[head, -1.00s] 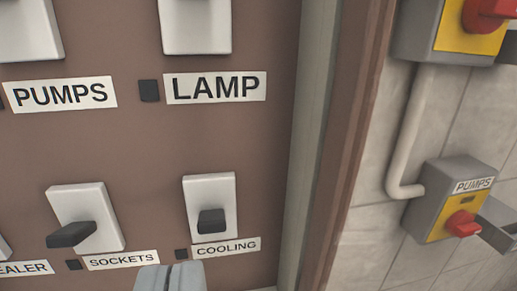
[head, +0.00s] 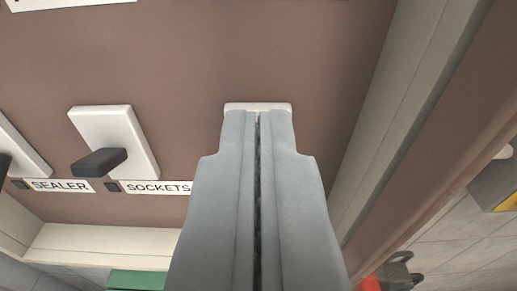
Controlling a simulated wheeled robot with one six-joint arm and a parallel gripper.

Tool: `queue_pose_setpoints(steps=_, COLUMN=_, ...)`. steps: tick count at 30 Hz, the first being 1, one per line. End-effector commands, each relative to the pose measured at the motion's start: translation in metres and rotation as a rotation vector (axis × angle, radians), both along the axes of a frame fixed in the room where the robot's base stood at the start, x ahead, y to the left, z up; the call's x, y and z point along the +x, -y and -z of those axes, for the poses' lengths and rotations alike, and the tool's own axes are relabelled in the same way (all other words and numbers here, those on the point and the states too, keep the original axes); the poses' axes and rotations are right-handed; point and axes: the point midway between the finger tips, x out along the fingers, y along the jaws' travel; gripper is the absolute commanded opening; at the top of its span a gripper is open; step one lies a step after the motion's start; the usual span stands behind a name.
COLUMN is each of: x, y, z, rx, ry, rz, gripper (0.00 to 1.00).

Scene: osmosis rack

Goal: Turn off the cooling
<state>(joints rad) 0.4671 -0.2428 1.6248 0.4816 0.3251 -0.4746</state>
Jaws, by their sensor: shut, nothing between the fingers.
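My gripper (head: 259,113) fills the lower middle of the view, its two grey fingers pressed together with nothing between them. Its tips are in front of the cooling switch, of which only the top edge of the white plate (head: 258,106) shows. The cooling lever and its label are hidden behind the fingers. I cannot tell whether the fingertips touch the switch.
The sockets switch (head: 117,140), with a dark lever, is left of my gripper, above its label. The sealer label (head: 61,185) is farther left. A pale cabinet side wall (head: 405,95) stands close on the right.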

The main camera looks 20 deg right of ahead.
Motion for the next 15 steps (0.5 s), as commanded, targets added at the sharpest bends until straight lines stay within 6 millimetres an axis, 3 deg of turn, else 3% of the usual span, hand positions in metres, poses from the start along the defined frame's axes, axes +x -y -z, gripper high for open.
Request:
queue_pose_setpoints(steps=7, x=0.034, y=0.011, z=0.004, rx=0.0, ry=-0.001, rz=0.0, gripper=0.0)
queue_pose_setpoints(steps=14, x=0.056, y=0.019, z=0.007, rx=0.0, ry=-0.001, rz=0.0, gripper=0.0)
queue_pose_setpoints(steps=15, x=0.052, y=0.017, z=0.011, rx=0.0, ry=-0.001, rz=0.0, gripper=0.0)
